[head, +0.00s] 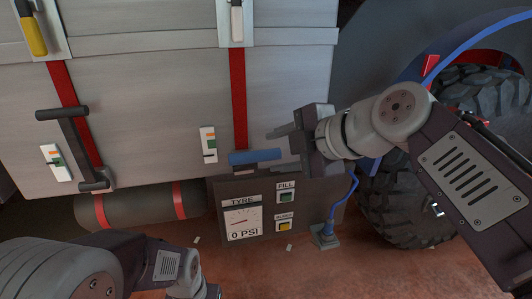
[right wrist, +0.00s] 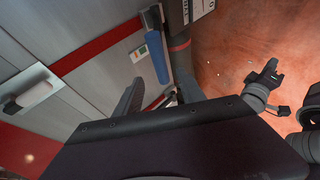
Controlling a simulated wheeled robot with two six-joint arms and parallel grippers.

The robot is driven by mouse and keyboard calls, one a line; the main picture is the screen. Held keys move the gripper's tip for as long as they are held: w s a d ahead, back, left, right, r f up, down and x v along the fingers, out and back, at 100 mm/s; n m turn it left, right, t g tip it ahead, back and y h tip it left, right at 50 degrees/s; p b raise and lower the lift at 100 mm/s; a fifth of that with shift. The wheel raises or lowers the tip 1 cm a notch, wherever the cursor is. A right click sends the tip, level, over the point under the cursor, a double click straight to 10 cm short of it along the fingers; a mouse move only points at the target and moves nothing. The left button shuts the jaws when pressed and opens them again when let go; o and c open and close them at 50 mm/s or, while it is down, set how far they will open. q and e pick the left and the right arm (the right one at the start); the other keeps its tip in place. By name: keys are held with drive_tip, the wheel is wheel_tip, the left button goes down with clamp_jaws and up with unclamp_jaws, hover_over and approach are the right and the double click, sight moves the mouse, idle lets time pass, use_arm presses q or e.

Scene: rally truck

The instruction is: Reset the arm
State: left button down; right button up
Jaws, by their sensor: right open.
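A dark gripper shape (right wrist: 265,75) on that arm shows over the floor in the right wrist view, too small to read.
A large tyre (head: 400,205) stands right. A dark bar handle (head: 72,140) juts from the panel.

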drive_tip(key=shift+s+d+r, duration=0.1)
drive_tip(key=shift+s, duration=0.05)
